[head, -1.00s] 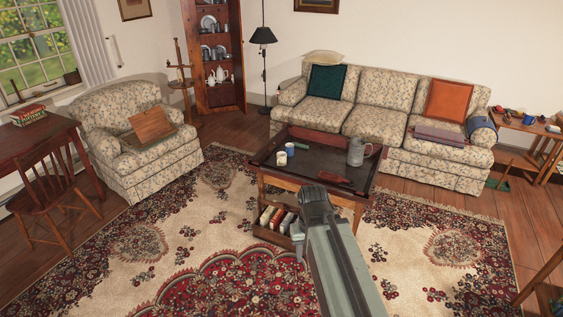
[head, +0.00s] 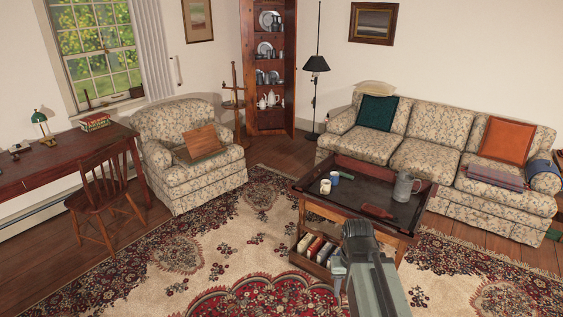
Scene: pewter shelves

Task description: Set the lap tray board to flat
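The lap tray (head: 183,157) rests on the seat of the floral armchair (head: 172,122) at the left. Its brown wooden board (head: 201,139) is tilted up, with its far edge raised. My gripper (head: 357,229) is at the lower right, in front of the coffee table and far from the tray. Its fingers are hidden behind my arm, so I cannot tell whether it is open or shut.
The coffee table (head: 300,186) with mugs and a pewter jug (head: 403,187) stands right of centre. A wooden chair (head: 107,195) and desk (head: 62,163) are at the left. Open patterned rug (head: 150,255) lies before the armchair.

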